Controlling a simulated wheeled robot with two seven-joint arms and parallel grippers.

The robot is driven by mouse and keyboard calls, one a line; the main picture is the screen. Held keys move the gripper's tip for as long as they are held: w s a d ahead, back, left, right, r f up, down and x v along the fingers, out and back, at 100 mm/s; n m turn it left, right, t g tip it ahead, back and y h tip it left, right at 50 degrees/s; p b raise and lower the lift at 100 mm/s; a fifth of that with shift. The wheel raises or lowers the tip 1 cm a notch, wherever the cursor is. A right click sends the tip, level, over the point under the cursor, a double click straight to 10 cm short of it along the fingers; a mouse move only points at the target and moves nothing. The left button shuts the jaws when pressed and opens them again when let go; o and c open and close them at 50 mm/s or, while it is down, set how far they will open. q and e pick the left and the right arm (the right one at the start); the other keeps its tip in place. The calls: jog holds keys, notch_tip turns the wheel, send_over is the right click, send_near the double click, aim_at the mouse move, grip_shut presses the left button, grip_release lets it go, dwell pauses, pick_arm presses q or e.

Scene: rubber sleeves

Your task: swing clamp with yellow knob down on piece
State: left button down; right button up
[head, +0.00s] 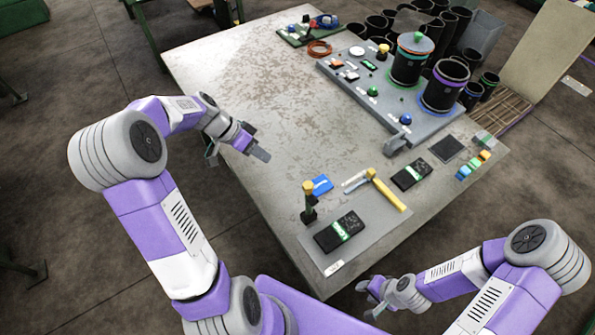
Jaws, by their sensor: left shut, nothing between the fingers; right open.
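A small upright clamp with a yellow knob (308,187) on a dark green post stands at the left of a grey plate near the table's front corner. A black piece with a green and white label (340,232) lies flat on the plate, just below and right of the post. The clamp's arm is too small to make out clearly. My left gripper (262,154) is shut and empty above the table, up and left of the clamp and apart from it. My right gripper (369,295) is open and empty, off the table's front edge.
A yellow bar (390,195) and a second black piece (411,174) lie right of the clamp. A grey board (425,124) bears black sleeves and coloured knobs farther back. The table's left half (220,75) is bare.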

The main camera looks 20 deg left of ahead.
pick_arm(q)
jog(key=w+d+f+p, duration=0.1)
jog(key=d+f, duration=0.6)
jog(key=d, duration=0.2)
jog(key=shift+w+d+f, duration=0.25)
jog(key=shift+d+f, duration=0.05)
dwell(0.3)
